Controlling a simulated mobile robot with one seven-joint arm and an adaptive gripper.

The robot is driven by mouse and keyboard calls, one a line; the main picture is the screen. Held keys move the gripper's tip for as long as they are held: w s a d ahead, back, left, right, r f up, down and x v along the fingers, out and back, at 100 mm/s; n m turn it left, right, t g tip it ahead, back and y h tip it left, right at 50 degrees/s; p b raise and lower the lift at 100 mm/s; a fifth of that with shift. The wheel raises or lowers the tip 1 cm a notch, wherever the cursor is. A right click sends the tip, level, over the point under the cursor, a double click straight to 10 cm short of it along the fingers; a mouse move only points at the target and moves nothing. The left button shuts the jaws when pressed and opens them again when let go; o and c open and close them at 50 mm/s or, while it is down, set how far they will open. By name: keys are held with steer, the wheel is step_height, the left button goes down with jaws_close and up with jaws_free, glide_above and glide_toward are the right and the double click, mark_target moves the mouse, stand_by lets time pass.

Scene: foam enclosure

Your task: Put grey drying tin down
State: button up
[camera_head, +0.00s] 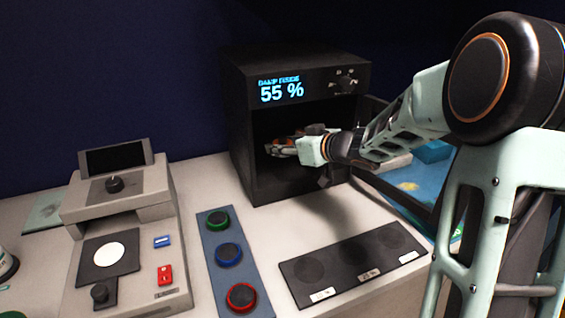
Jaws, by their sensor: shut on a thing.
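My gripper (272,150) reaches from the right into the open front of a black cabinet (243,142). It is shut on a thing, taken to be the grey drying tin. The tin itself cannot be made out in the dark interior, behind and between the fingers. I cannot tell whether it touches the cabinet floor. The cabinet's display (281,89) reads 55 %, with a small knob (345,84) beside it.
In front lie a dark mat (318,284) with several round spots and a blue strip with green, blue and red round pieces (229,253). A grey device (125,215) stands left. A dark-framed blue bin (405,180) is right of the cabinet, under my arm.

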mark_target(283, 168)
step_height(283, 168, down, 5)
steer(key=shift+r+b, duration=0.2)
steer(key=shift+b, duration=0.65)
steer(key=shift+w+a+f, duration=0.1)
steer(key=shift+w+f, duration=0.1)
steer(key=shift+f, duration=0.15)
steer(key=shift+f, duration=0.15)
steer(key=o, duration=1.2)
steer(key=shift+c, duration=0.2)
